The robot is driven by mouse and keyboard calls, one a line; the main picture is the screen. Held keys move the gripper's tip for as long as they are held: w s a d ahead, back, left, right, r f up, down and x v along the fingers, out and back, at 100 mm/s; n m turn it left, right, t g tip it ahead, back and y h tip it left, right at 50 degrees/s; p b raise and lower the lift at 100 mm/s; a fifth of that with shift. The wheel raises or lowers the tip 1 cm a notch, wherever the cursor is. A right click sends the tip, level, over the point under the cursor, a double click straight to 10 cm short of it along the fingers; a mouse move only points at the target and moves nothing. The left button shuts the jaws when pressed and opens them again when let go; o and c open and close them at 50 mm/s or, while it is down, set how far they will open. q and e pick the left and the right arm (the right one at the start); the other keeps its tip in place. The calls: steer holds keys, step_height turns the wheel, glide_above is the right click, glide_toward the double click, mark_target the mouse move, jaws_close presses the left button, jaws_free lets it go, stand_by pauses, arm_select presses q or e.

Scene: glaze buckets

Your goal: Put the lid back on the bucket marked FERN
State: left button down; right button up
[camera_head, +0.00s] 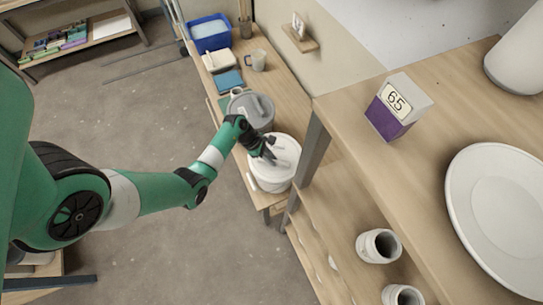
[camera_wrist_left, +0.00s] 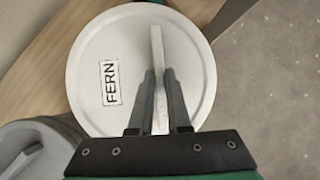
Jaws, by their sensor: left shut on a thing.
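My left gripper (camera_head: 268,152) is over the white bucket (camera_head: 270,183) on the narrow bench. In the left wrist view its two fingers (camera_wrist_left: 159,78) are shut on the upright bar handle of a round white lid (camera_wrist_left: 120,50). The lid bears a label reading FERN (camera_wrist_left: 110,82), left of the handle. In the head view the lid (camera_head: 287,153) is at the top of the white bucket, partly hidden by my gripper. I cannot tell whether it rests fully on the rim. My right gripper is not in view.
A grey lidded bucket (camera_head: 262,104) stands close beside the white one; it also shows in the left wrist view (camera_wrist_left: 35,140). A mug (camera_head: 257,61), a blue bin (camera_head: 209,35) and books are farther along the bench. A table leg (camera_head: 312,150) rises close to the white bucket's right.

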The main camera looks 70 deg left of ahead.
arm_select(q)
steer(key=shift+c, duration=1.6)
jaws_free()
step_height(320, 180, up, 7)
steer(key=p, duration=0.7)
steer(key=shift+r+p, duration=0.1)
steer(key=shift+p, duration=0.2)
jaws_close()
